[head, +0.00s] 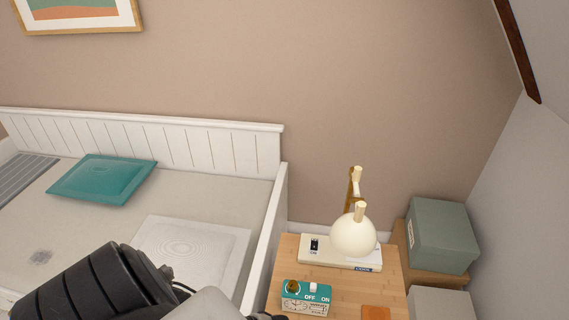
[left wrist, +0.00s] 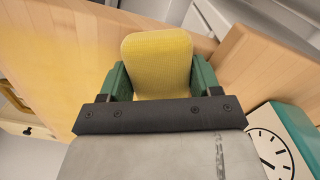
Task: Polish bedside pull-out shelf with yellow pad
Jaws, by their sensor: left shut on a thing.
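My left gripper (left wrist: 158,80) is shut on a yellow pad (left wrist: 157,55), held between its two green fingers. In the left wrist view the pad is in front of a light wooden surface (left wrist: 60,45); I cannot tell whether it touches it. Part of this surface has a yellower tint on the left. I cannot tell which wooden part is the pull-out shelf. In the head view the wooden bedside top (head: 290,262) is at the lower right; my left arm reaches toward it, with pad and fingers hidden. My right gripper is not in view.
A teal clock box (head: 306,297) stands at the front of the top, and shows close beside my gripper in the wrist view (left wrist: 272,150). A globe lamp (head: 353,236), a pale switch box (head: 318,253) and an orange square (head: 375,313) are also there. The bed rail (head: 268,235) is left.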

